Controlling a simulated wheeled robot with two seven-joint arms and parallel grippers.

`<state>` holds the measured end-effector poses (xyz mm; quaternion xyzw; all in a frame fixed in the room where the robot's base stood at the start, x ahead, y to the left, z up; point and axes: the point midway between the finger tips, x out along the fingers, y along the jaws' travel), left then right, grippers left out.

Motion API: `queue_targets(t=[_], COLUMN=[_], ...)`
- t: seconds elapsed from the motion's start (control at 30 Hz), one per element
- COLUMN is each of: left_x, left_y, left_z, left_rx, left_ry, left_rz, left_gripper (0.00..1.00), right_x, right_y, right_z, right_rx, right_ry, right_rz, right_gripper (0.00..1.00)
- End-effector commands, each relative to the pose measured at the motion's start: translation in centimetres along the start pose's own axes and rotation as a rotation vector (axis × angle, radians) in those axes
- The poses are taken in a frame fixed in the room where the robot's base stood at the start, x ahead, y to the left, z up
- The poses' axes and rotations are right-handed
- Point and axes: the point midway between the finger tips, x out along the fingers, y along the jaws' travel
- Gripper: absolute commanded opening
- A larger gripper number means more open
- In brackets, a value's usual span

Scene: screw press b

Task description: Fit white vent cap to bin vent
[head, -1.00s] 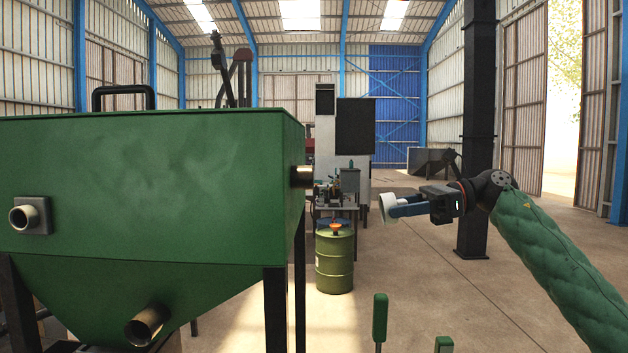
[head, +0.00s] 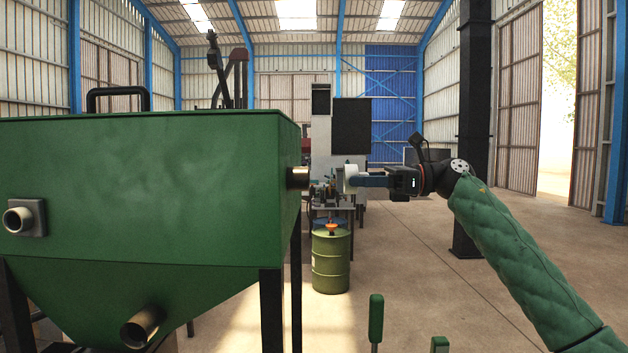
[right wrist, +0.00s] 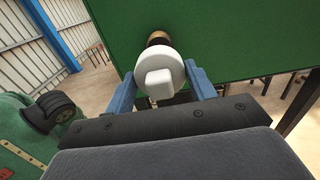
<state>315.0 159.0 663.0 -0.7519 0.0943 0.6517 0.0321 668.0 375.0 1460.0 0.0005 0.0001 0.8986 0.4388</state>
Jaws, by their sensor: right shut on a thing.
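The white vent cap (head: 350,178) is held at the tips of my right gripper (head: 358,180), which is shut on it. In the right wrist view the cap (right wrist: 160,76) sits between the two blue fingers. The green bin (head: 150,180) fills the left of the head view. Its short metal vent pipe (head: 298,178) sticks out of the right side. The cap is to the right of this pipe at about its height, with a gap between them. In the right wrist view the vent (right wrist: 158,40) shows just beyond the cap, partly hidden by it. My left gripper does not show.
Two more pipe stubs are on the bin: one on its front face (head: 24,218) and one low on the hopper (head: 142,327). A green drum (head: 331,262) stands behind, before a cluttered bench (head: 335,208). A black column (head: 478,130) stands at right. Floor between is open.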

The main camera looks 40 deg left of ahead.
Motion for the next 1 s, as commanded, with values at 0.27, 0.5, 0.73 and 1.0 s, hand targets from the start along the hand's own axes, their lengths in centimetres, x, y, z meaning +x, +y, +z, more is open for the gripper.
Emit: queue_targets(t=[0.27,0.5,0.73,1.0], left_x=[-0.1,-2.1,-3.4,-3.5], left_y=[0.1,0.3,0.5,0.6], left_z=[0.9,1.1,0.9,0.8], left_rx=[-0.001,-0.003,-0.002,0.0], left_ry=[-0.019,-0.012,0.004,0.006], left_rz=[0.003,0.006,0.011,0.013], left_gripper=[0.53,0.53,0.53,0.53], right_x=[0.8,2.7,4.7,5.6], right_y=[0.0,0.0,0.0,0.0], right_z=[-0.1,-0.1,-0.1,0.0], right_rx=[0.0,-0.001,0.0,0.0], right_ry=[0.001,0.0,0.001,0.001], right_rz=[0.001,0.001,0.001,0.0], right_gripper=[0.31,0.31,0.31,0.31])
